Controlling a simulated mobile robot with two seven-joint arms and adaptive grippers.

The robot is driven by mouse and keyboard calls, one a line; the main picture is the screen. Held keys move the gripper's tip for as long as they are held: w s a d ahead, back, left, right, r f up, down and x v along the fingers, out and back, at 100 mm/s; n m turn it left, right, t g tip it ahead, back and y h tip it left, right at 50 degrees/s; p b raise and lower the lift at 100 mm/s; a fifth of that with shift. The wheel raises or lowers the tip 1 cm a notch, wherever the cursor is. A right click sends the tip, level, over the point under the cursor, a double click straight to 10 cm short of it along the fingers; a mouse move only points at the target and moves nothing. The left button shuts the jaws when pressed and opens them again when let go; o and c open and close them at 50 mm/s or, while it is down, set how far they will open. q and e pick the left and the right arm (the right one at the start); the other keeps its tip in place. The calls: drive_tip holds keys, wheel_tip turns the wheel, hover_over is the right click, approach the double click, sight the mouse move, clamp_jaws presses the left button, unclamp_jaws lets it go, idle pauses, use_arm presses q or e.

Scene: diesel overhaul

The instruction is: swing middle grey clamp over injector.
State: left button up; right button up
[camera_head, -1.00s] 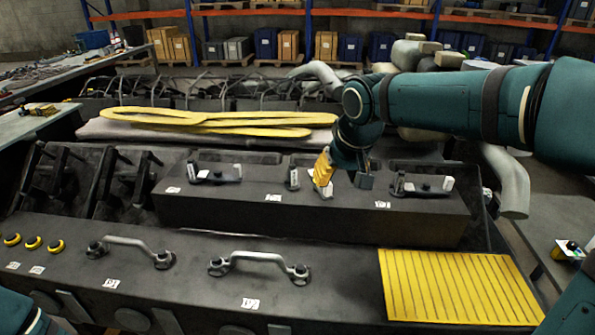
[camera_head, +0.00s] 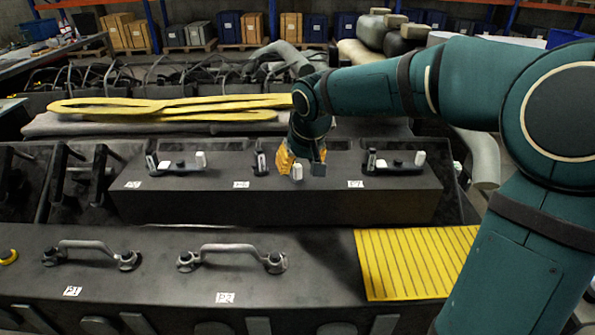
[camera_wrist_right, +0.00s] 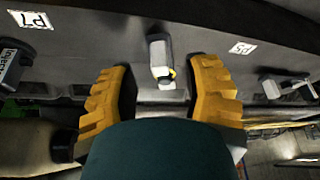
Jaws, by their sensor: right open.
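The middle clamp stands on the long dark block (camera_head: 210,205). Its pale end (camera_head: 297,172) shows beside my right gripper (camera_head: 301,166); the gripper hides most of the rest. A dark upright post with a light label (camera_head: 260,162), apparently the injector, stands just left of the gripper. In the right wrist view, a pale grey upright piece (camera_wrist_right: 160,58) with a small yellow spot sits between the two yellow fingers of my right gripper (camera_wrist_right: 160,72). There is a gap on both sides, so the gripper is open around it. My left gripper is out of view.
Similar clamps stand at the left (camera_head: 183,166) and right (camera_head: 396,165) of the block. In front are silver handles (camera_head: 232,249) and a yellow ribbed plate (camera_head: 415,262). Yellow slings (camera_head: 165,108) lie behind. My right arm crosses the right side.

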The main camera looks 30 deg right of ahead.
drive_tip(key=shift+x, duration=1.45)
clamp_jaws()
drive_tip(key=shift+r, duration=0.1)
